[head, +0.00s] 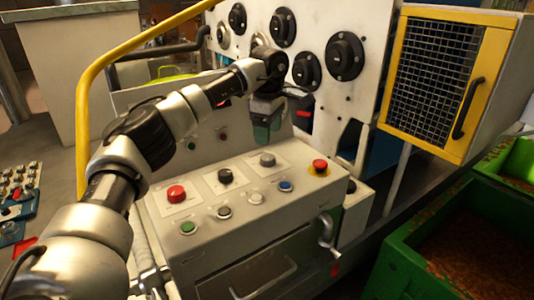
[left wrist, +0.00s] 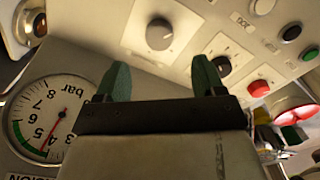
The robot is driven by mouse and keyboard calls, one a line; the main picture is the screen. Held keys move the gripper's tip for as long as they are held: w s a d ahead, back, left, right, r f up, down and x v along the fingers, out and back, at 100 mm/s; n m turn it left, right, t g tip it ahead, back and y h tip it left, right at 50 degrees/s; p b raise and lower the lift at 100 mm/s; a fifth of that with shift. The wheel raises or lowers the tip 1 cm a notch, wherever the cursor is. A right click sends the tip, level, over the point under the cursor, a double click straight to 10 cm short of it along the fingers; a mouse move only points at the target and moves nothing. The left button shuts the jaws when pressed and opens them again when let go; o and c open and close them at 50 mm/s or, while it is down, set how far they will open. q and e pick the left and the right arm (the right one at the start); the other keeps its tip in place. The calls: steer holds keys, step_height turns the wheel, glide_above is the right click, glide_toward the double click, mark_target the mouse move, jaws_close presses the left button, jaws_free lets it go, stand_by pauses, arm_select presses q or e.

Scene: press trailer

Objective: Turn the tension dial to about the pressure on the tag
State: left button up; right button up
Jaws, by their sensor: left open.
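A round grey dial (left wrist: 160,33) with a white pointer mark sits on the sloped panel in the left wrist view. It also shows in the head view (head: 267,159). In the head view, the left gripper (head: 266,134) is above the panel's back edge. I cannot make out a pressure tag.
The control panel (head: 313,206) also holds a black knob (head: 225,175), a red button (head: 176,193), several small buttons and a red stop button (head: 319,165). A yellow rail (head: 82,110) rises beside my arm. A yellow mesh guard (head: 440,60) and green bins stand right.

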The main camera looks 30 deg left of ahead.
mark_target(268, 157)
arm_select(q)
step_height(268, 157, down, 6)
steer(key=shift+a+f+p, duration=0.15)
steer(key=shift+p, duration=0.25)
steer(key=shift+f, duration=0.65)
steer(key=shift+c, duration=0.4)
steer(key=c, duration=0.8)
steer(key=shift+c, duration=0.2)
arm_select(e)
steer(key=shift+w+a+r, duration=0.15)
steer(key=shift+r, duration=0.45)
